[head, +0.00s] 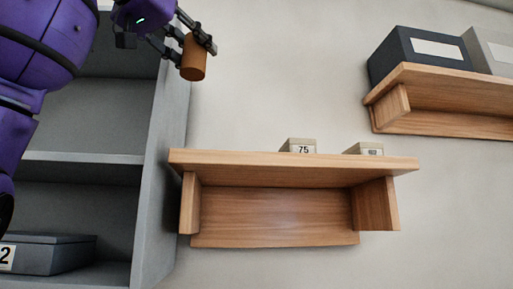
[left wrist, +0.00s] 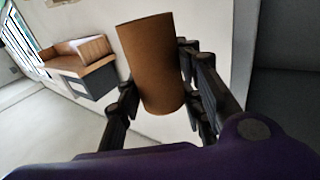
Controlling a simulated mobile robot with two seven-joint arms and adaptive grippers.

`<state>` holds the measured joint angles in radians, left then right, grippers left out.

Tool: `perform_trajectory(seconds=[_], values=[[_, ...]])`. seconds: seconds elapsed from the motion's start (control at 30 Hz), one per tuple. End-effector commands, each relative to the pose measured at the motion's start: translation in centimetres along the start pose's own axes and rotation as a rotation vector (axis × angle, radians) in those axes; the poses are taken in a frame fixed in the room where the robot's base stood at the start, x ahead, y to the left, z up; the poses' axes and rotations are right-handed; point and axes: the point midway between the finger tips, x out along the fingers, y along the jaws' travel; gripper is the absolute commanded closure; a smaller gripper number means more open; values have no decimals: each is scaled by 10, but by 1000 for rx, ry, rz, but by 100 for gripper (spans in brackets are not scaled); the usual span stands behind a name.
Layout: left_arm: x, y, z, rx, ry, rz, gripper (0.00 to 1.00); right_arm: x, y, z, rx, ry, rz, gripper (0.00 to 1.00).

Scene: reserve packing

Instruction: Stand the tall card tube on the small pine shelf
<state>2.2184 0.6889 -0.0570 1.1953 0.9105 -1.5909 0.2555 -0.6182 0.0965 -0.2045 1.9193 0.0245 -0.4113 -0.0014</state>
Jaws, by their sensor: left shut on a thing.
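A brown card tube (head: 193,58) is held in my left gripper (head: 192,44) at the top of the head view. The gripper is shut on it, with fingers on both sides. The tube is roughly upright with a slight tilt. It also shows large in the left wrist view (left wrist: 152,65) between the fingers (left wrist: 160,98). The small pine shelf (head: 270,166) is on the wall in the middle of the head view. The tube is above and near the shelf's left end, apart from it. The shelf's top surface is mostly hidden because I see it from below. My right gripper is not in view.
Two small boxes stand on the pine shelf, one labelled 75 (head: 299,146) and another (head: 365,149) to its right. A grey cabinet (head: 165,150) stands close at the left. A higher wooden shelf (head: 440,80) at the right holds a dark box (head: 417,50) and a lighter box (head: 490,47).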

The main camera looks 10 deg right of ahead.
Motion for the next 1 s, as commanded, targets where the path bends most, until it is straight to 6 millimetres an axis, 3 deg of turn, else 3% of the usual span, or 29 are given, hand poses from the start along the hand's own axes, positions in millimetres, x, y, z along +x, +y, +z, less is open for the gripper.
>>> perform_trajectory(seconds=[0.2,0.4,0.8,1.0], values=[[58,-4,29,-1,-9,1,84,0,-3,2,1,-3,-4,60],[95,-7,61,0,-6,1,84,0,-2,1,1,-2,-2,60],[124,-9,98,0,-5,1,84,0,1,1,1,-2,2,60],[121,-9,122,0,-1,0,84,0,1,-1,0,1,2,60]])
